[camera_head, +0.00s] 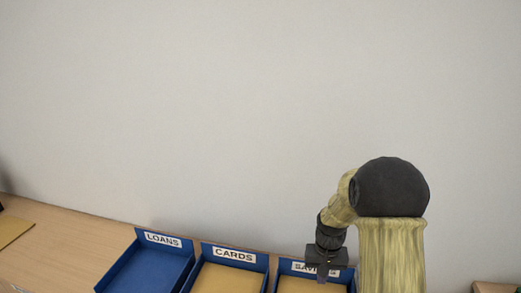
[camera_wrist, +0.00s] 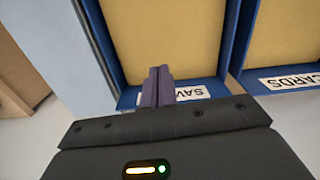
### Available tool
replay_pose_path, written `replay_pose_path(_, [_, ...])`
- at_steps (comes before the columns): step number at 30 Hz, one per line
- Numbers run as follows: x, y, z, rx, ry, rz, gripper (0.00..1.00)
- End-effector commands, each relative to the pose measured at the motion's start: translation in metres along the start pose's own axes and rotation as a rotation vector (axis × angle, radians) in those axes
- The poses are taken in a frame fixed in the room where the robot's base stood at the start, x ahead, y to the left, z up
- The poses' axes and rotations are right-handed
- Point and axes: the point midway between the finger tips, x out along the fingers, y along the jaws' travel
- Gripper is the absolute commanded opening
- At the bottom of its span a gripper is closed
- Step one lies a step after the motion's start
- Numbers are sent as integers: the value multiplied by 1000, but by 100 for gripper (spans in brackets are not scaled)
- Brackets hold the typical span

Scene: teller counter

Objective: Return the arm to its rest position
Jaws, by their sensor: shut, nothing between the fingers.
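My gripper (camera_head: 321,277) hangs in front of the back wall of the blue SAVINGS tray (camera_head: 285,266) in the head view, hiding part of its label. In the wrist view my gripper (camera_wrist: 157,72) has its two dark fingers pressed together with nothing between them. The fingers overlap the SAVINGS label (camera_wrist: 192,93) in that view. I cannot tell how far above the tray they are. My arm stands bent at the right of the head view.
The blue CARDS tray (camera_head: 263,268) holds a tan sheet or envelope (camera_head: 226,280). The LOANS tray (camera_head: 148,272) looks empty. The wooden counter (camera_head: 70,245) is clear left of the trays, with a tan item (camera_head: 12,231) at far left. A plain wall (camera_head: 200,110) rises behind.

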Motion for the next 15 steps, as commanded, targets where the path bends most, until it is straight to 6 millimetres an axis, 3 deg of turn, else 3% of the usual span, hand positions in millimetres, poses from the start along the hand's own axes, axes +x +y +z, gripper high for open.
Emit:
replay_pose_path(1, [-17, -2, 13, -13, 23, 0, 0])
replay_pose_path(6, [-55, -5, 57, -54, 94, -1, 0])
replay_pose_path(15, [-100, -5, 140, -122, 215, -6, 0])
